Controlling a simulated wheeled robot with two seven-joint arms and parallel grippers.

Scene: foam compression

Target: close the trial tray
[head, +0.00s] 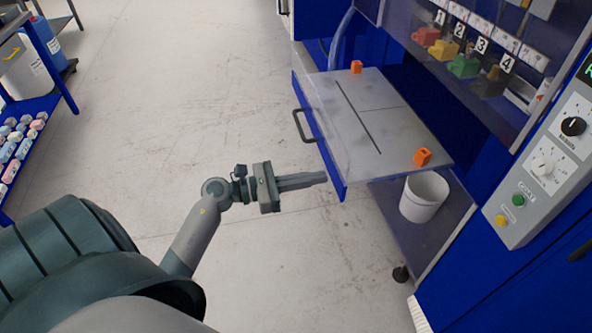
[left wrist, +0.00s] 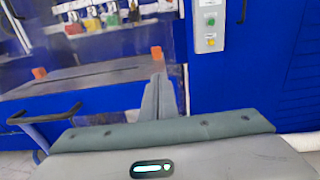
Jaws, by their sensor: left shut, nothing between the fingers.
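The trial tray (head: 385,110) is pulled out of the blue machine, with a grey top, a clear front panel and a blue front edge. A dark handle (head: 304,125) sticks out from its front. The tray (left wrist: 100,78) and handle (left wrist: 42,113) also show at the left of the left wrist view. My left gripper (head: 322,178) is shut and empty, with its fingertips close to the near end of the tray front, to the right of and below the handle in the head view. I cannot tell whether the fingertips touch the front. My right gripper is not in view.
Orange blocks (head: 422,157) sit on the tray's corners. A white bucket (head: 424,196) stands below the tray. A control panel (head: 545,160) with knobs and buttons is on the right. A blue rack (head: 30,125) stands far left. The floor between is clear.

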